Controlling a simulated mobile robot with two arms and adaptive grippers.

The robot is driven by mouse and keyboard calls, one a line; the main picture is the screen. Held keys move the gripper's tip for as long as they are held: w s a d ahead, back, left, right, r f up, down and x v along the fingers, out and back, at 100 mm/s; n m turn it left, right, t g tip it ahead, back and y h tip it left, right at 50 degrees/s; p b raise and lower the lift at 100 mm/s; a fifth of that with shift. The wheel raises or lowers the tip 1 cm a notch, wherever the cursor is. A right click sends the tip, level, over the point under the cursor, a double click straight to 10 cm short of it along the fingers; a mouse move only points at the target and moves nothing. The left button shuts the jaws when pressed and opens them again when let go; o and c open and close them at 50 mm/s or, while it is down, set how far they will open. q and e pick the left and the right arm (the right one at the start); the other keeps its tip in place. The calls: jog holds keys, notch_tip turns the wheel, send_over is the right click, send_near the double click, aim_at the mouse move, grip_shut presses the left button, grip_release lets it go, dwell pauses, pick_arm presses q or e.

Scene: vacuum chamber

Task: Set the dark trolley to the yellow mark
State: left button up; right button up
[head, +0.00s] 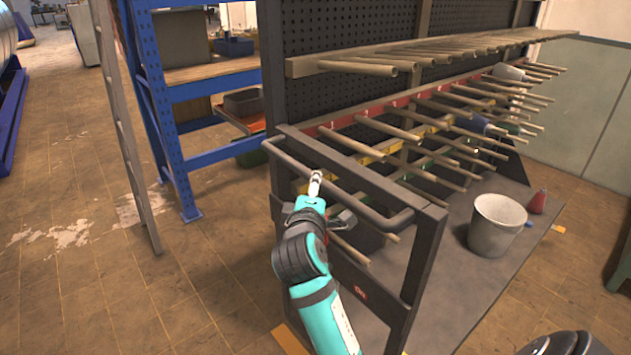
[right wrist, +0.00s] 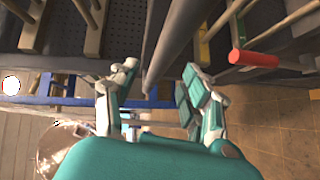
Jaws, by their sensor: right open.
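The dark trolley (head: 432,262) is a tall frame with a perforated back panel, rows of prongs, a flat base and a tubular push handle (head: 388,221) at its near end. My right gripper (head: 316,205) is at this handle. In the right wrist view a grey bar (right wrist: 182,40) runs into the space between the open fingers (right wrist: 155,92), which are not closed on it. Yellow-orange floor marks show by the near end of the trolley (head: 290,340) and beyond its base at the right (head: 558,229). My left gripper is not in view.
A blue shelf rack (head: 180,150) and a leaning ladder (head: 125,120) stand to the left. Tiled floor (head: 80,270) is clear at the front left. A wall closes the right side.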

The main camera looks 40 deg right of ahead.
jog(key=v, duration=0.5)
jog(key=shift+d, duration=0.1)
dwell(0.3)
